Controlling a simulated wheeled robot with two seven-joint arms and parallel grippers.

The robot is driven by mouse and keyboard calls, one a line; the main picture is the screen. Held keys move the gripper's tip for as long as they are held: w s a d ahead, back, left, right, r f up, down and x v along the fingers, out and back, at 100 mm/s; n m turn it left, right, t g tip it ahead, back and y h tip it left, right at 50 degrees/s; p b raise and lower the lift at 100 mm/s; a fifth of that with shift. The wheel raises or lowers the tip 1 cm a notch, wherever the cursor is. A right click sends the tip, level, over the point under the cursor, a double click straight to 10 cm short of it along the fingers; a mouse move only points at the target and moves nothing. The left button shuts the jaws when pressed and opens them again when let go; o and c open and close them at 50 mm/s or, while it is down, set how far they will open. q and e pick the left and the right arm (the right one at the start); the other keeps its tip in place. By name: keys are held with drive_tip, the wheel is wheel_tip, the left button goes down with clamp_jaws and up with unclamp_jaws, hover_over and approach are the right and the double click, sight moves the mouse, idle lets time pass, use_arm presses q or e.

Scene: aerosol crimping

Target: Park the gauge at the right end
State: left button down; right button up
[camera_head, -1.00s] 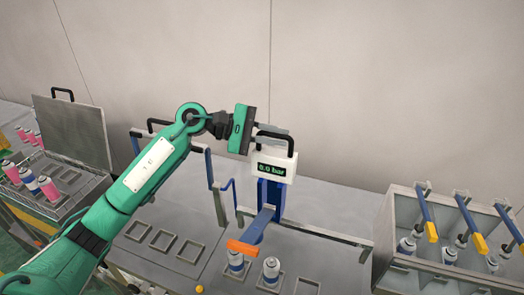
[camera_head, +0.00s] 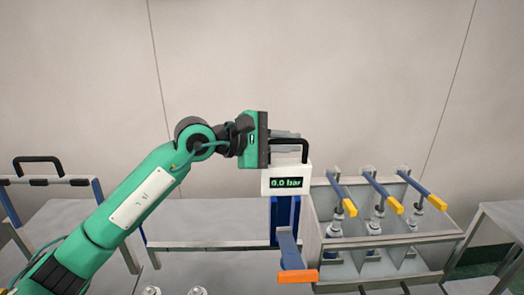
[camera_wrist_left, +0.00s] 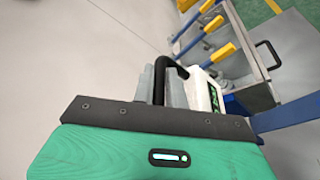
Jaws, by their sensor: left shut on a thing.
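The gauge (camera_head: 286,181) is a white box with a dark display reading 0.0 bar and a black loop handle on top. It sits on a blue post (camera_head: 284,215), with a blue arm and an orange grip (camera_head: 298,276) below. My left gripper (camera_head: 287,147) is shut on the black handle. In the left wrist view the handle (camera_wrist_left: 171,72) passes at the grey fingers, and the gauge's white side (camera_wrist_left: 202,92) shows beside it. The gauge stands close to the left side of a grey box with levers. My right gripper is not in view.
The grey lever box (camera_head: 318,235) has several blue levers with yellow ends, over white cans. A grey rail (camera_head: 200,245) runs left of the post along the bench (camera_head: 200,222). A black-handled frame (camera_head: 38,172) stands at far left. The wall behind is bare.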

use_arm(q)
drive_tip(key=shift+d, duration=0.4)
drive_tip(key=shift+r, duration=0.1)
drive_tip(key=c, duration=1.6)
unclamp_jaws()
drive_tip(key=shift+c, duration=0.2)
drive_tip(key=shift+o, duration=0.9)
drive_tip(key=shift+d, duration=0.2)
drive_tip(key=shift+a, duration=0.1)
